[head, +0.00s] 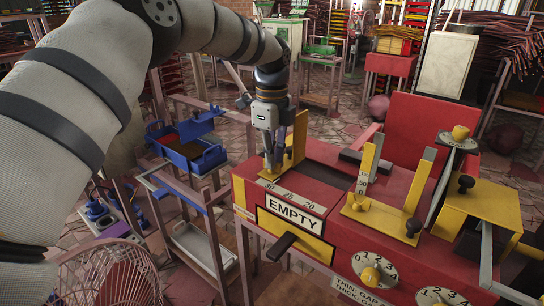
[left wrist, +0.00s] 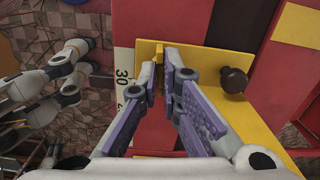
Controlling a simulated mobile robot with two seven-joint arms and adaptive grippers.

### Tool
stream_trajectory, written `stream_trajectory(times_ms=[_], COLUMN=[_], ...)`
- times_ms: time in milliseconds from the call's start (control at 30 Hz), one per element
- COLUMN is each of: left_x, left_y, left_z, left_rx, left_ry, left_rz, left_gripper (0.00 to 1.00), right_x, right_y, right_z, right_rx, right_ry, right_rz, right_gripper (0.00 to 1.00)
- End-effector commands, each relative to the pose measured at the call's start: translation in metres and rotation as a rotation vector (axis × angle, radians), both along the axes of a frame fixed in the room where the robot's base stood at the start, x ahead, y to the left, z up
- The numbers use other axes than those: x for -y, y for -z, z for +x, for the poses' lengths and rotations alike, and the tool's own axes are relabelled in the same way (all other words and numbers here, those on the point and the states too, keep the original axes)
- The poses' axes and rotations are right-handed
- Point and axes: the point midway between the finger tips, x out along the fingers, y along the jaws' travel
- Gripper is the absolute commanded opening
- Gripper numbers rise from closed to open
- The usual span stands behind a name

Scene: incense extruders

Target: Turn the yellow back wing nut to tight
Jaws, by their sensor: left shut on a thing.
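My left gripper (head: 270,165) points down at the left end of the red machine, close to a yellow bracket (head: 300,136). In the left wrist view its two purple-padded fingers (left wrist: 168,78) are close together over the yellow plate. A small upright yellow piece (left wrist: 159,66), apparently the wing nut, shows at the fingertips, and the gripper is shut on it. The fingers hide most of it, so its angle cannot be told. A dark round knob (left wrist: 233,80) stands on the bracket, just right of the fingers and apart from them. My right gripper is not in view.
A scale (head: 290,196) and an EMPTY sign (head: 294,215) are on the red machine, with a dark lever (head: 282,246) below. A second yellow bracket (head: 378,215) with knobs stands to the right. A blue tool caddy (head: 188,146) is on a cart at left.

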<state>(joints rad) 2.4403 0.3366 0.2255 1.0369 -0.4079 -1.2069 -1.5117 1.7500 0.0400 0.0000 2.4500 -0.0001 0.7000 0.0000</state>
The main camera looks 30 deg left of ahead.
Motion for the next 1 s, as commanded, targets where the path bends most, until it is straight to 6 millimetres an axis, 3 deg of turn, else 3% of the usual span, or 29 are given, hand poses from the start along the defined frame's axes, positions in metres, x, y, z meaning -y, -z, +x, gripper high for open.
stream_trajectory(times_ms=[67,200,533,900,1000], left_x=[0.000,0.000,0.000,0.000,0.000], left_y=[0.001,0.001,-0.006,-0.096,-0.111], left_z=[0.000,0.000,0.000,0.001,0.001], left_rx=[-0.001,-0.001,0.001,0.004,0.002], left_ry=[0.000,-0.001,-0.001,-0.002,-0.002], left_rz=[0.000,0.000,0.000,0.001,0.000], left_gripper=[0.00,0.26,0.26,0.26,0.26], right_x=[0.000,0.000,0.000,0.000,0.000], right_y=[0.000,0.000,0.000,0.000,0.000], right_z=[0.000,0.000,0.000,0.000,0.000], right_rx=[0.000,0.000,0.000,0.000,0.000], right_ry=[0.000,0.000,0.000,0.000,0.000], right_rz=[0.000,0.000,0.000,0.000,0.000], right_gripper=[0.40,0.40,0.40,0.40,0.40])
